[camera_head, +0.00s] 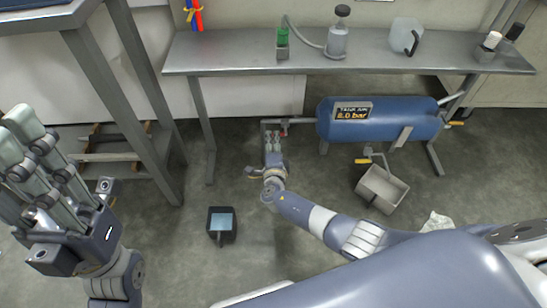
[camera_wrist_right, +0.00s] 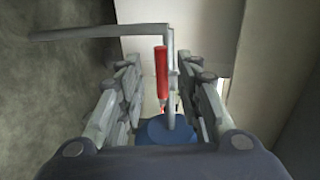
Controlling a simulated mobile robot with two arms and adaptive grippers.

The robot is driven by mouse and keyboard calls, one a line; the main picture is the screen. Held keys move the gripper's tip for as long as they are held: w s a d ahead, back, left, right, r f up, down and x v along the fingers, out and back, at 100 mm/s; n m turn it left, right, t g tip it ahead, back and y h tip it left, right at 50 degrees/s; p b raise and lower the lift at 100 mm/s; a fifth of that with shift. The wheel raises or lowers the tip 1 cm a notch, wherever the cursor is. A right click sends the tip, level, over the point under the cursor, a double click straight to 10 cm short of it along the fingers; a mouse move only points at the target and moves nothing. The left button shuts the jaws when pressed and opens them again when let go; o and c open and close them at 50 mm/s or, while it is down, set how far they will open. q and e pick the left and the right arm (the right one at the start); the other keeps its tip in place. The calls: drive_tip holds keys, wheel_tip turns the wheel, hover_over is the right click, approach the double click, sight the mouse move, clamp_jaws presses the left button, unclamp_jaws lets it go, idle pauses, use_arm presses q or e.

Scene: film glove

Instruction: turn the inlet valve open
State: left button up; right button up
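A blue tank (camera_head: 380,119) with a label reading 8.0 bar lies below the bench. A grey pipe (camera_head: 270,121) leaves its left end, with a small red valve lever (camera_head: 284,133) beside it. In the right wrist view the red lever (camera_wrist_right: 161,75) points away from the camera, between the finger rows and apart from both. My right gripper (camera_head: 273,150) is open just in front of the pipe; its fingers also show in the right wrist view (camera_wrist_right: 165,95). My left gripper (camera_head: 45,160) is raised at the left, open and empty.
The bench (camera_head: 320,61) stands above the tank, bearing a bottle (camera_head: 338,40), a green item (camera_head: 282,37) and a jug (camera_head: 402,35). A dark box with a screen (camera_head: 222,222) stands on the floor. A metal frame (camera_head: 115,90) is at left.

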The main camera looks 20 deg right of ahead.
drive_tip(key=v, duration=0.7)
drive_tip(key=shift+s, duration=0.3)
drive_tip(key=shift+a, duration=0.15)
